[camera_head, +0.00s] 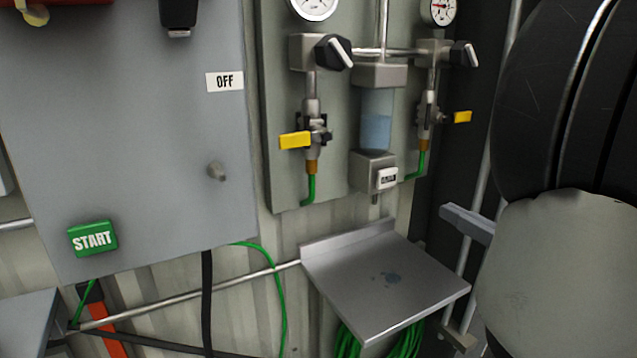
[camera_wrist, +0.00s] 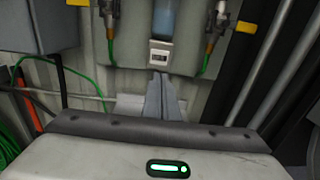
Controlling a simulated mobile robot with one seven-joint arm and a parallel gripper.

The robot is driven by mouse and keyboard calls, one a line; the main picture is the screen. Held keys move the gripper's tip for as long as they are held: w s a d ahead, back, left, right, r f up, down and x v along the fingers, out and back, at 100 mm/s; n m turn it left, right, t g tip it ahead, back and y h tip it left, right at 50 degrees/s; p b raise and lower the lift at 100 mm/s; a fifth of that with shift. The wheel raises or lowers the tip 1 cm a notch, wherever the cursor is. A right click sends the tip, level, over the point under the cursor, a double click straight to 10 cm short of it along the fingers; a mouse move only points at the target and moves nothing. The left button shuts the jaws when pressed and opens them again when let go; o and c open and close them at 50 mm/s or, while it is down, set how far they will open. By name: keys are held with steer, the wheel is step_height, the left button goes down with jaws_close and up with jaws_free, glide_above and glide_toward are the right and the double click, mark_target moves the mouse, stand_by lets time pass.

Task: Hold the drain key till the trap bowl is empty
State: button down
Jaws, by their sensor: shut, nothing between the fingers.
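My gripper (camera_head: 450,212) is shut and empty, right of and below the block in the head view. In the wrist view my fingers (camera_wrist: 161,80) point towards the block (camera_wrist: 160,55), which shows just beyond their tips; no contact is visible.
A metal tray (camera_head: 345,300) with a blue wet patch juts out below the trap. Valves with yellow handles (camera_head: 295,140) flank the bowl. A grey cabinet with a green START button (camera_head: 92,238) stands left. Green hose and a slanting pipe (camera_head: 190,294) run along the wall.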

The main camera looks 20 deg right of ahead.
mark_target(389, 180)
steer(key=w, duration=0.9)
steer(key=w+a+p, duration=0.1)
steer(key=w, duration=0.3)
steer(key=shift+w, duration=0.5)
